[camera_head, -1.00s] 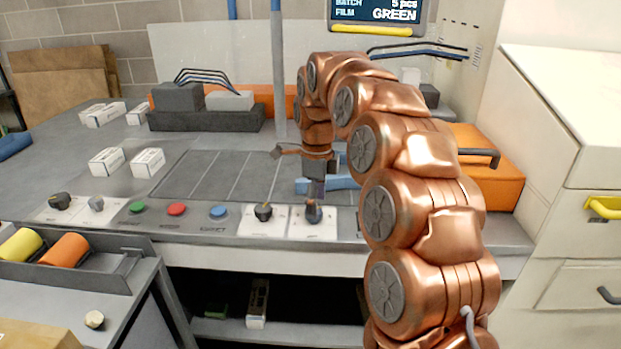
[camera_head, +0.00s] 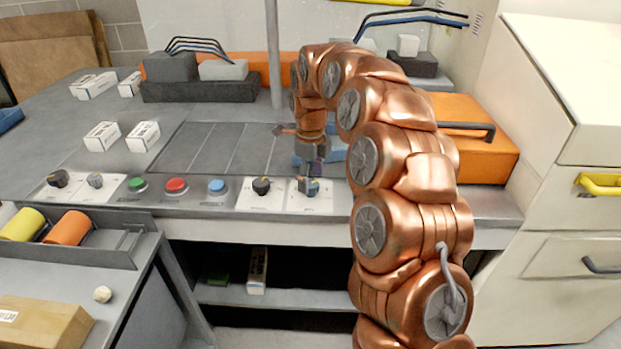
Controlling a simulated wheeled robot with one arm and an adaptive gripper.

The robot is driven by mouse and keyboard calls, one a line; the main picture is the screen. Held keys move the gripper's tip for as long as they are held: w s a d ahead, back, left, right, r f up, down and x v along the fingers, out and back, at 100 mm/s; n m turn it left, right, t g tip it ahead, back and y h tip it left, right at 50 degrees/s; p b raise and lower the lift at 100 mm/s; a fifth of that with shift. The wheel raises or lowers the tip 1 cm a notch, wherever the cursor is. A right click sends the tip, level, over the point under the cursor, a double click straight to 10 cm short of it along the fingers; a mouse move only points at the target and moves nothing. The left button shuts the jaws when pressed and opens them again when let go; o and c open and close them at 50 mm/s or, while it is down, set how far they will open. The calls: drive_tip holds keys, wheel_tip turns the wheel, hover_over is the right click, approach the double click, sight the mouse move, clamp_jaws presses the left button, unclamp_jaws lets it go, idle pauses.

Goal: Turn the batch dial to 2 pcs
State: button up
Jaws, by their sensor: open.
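A row of controls runs along the front panel of the grey bench. A black dial on a white plate (camera_head: 261,186) stands at the right part of the row, and another dial (camera_head: 309,187) on a white plate is just right of it. Two more dials (camera_head: 57,179) (camera_head: 95,181) sit at the far left. The labels are too small to read, so I cannot tell which is the batch dial. My gripper (camera_head: 308,180) points down at the rightmost dial, open, its fingers around or just above it; contact is unclear. It partly hides that dial.
Small white boxes (camera_head: 102,136) lie on the bench. A thin upright post (camera_head: 273,60) stands behind my gripper. An orange box (camera_head: 475,140) is to the right.

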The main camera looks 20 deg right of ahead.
drive_tip(key=shift+f, duration=0.5)
drive_tip(key=c, duration=1.1)
drive_tip(key=shift+c, duration=0.2)
